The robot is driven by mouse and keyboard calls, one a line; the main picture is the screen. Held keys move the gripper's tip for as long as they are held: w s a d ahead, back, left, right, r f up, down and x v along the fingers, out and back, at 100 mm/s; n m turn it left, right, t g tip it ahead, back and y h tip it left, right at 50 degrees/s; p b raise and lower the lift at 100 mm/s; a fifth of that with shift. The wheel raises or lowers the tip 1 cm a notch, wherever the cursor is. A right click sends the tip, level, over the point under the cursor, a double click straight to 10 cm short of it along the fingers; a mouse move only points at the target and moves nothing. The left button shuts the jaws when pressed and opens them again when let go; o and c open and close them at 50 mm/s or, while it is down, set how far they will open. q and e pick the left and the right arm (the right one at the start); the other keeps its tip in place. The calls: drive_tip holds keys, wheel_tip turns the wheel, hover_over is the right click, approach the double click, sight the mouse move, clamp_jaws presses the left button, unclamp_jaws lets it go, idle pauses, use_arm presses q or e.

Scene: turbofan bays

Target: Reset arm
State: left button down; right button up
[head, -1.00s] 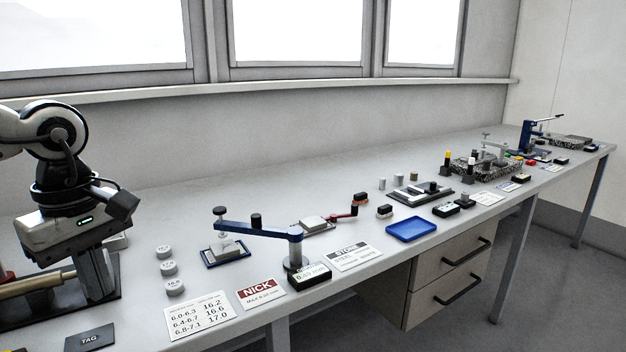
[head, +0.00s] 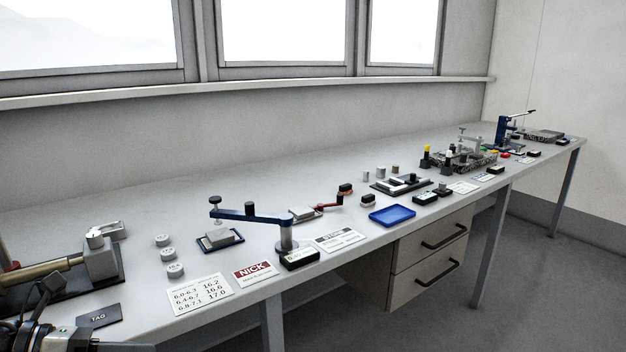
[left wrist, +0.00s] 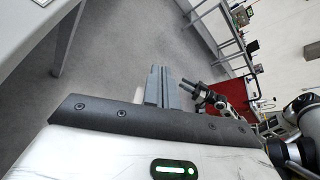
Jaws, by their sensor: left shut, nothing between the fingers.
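My left gripper shows in the left wrist view (left wrist: 163,86), its two grey fingers together with nothing between them. It hangs over the grey floor, clear of the bench edge. In the head view, dark parts of my left arm show at the bottom left corner, below the tag; the fingers cannot be made out there. My right gripper (left wrist: 197,90) shows small in the left wrist view, with dark fingers. It is too small to tell whether they are open or shut.
The long bench (head: 130,210) carries a dark fixture with a brass-coloured rod (head: 38,280), a TAG plate (head: 98,316), several grey discs, a blue swing arm (head: 248,215), cards and a blue tray (head: 392,222). A drawer unit (head: 432,248) hangs below. The floor in front is open.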

use_arm(q)
wheel_tip(320, 180, down, 13)
drive_tip(key=s+d+n+t+y, duration=0.25)
drive_tip(key=n+t+y, duration=0.5)
drive_tip(key=n, duration=1.65)
drive_tip(key=s+d+f+n+g, duration=0.2)
drive_tip(key=s+d+f+n, duration=0.1)
drive_tip(key=n, duration=0.4)
drive_tip(key=s+d+f+n+g+y, duration=0.1)
drive_tip(key=s+d+f+n, duration=0.3)
drive_tip(key=d+f+n, duration=0.2)
drive_tip(key=shift+d+n+g, duration=0.35)
drive_tip(key=shift+d+n, duration=0.35)
drive_tip(key=shift+d, duration=0.55)
drive_tip(key=shift+a, duration=0.2)
